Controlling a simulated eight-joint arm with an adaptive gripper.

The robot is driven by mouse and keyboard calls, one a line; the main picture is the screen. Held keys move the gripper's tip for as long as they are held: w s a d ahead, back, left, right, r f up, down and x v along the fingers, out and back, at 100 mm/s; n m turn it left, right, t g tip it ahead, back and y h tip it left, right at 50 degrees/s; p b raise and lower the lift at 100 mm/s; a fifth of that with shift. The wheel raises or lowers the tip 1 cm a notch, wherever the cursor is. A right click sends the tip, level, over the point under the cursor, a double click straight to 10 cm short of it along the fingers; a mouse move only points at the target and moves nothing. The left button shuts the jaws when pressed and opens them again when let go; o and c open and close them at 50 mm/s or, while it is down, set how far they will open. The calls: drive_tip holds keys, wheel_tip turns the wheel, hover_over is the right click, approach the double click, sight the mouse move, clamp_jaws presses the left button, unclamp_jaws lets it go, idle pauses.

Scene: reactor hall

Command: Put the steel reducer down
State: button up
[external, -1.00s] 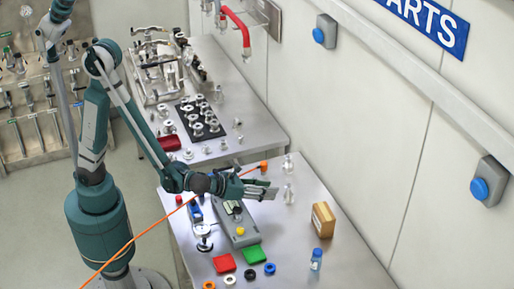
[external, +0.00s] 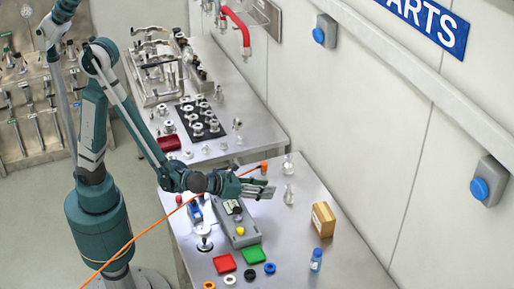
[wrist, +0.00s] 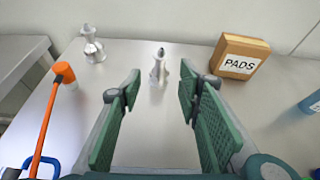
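My gripper (external: 262,188) is open and empty above the near table. In the wrist view its two green-padded fingers (wrist: 160,112) are wide apart. A small tapered steel piece (wrist: 158,68), which looks like the steel reducer, stands upright on the table just beyond the fingertips, roughly in line with the gap. It also shows in the external view (external: 289,195), to the right of my gripper. A second steel fitting (wrist: 92,45) stands farther back to the left, and shows in the external view too (external: 287,165). Nothing touches the fingers.
A cardboard PADS box (wrist: 238,56) stands to the right, with a blue bottle (external: 316,259) nearer. An orange cable with an orange end (wrist: 63,73) lies at left. A grey control box (external: 234,220) and red and green pads are below the arm. The table between is bare.

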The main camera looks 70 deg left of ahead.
drive_tip(key=s+a+r+n+g+y, duration=0.1)
drive_tip(key=s+a+r+n+g, duration=0.2)
drive_tip(key=a+n, duration=0.75)
drive_tip(key=s+a+r+n+g+y, duration=0.1)
drive_tip(key=s+a+r+n, duration=0.5)
drive_tip(key=a, duration=0.7)
drive_tip(key=s+a+n+g+h, duration=0.1)
drive_tip(key=s+a+n, duration=0.4)
drive_tip(key=s+n, duration=0.3)
drive_tip(key=s+a+n+g, duration=0.1)
drive_tip(key=s+a+n, duration=0.4)
drive_tip(key=s+n, duration=0.4)
drive_tip(key=shift+f+n+h, duration=0.15)
drive_tip(key=shift+n+h, duration=0.25)
drive_tip(key=shift+n, duration=0.55)
